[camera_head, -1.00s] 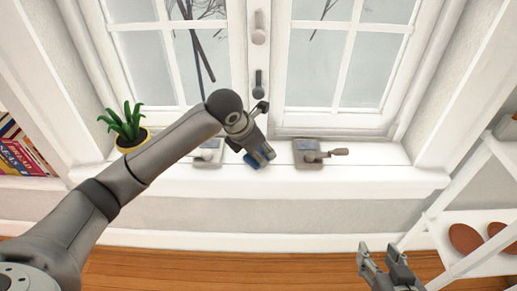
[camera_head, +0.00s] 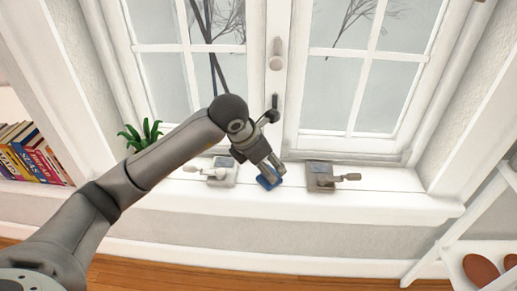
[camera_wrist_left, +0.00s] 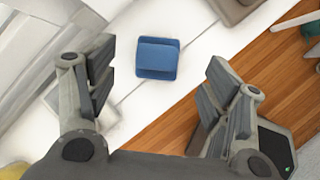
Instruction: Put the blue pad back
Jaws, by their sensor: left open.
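The blue pad (camera_head: 269,180) is a small block on the white window sill (camera_head: 395,181), between two grey latch-like devices. In the left wrist view the pad (camera_wrist_left: 157,59) lies on the white surface, between and beyond my open fingers. My left gripper (camera_head: 266,168) is open just above the pad and partly hides it in the head view. I see no finger closed on the pad. My right gripper is not in view.
A left grey device with a pale knob (camera_head: 222,172) and a right one with a grey handle (camera_head: 322,177) flank the pad. A green plant (camera_head: 141,134) stands behind my left arm. Windows rise behind; books (camera_head: 31,153) are left, a white shelf (camera_head: 470,220) right.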

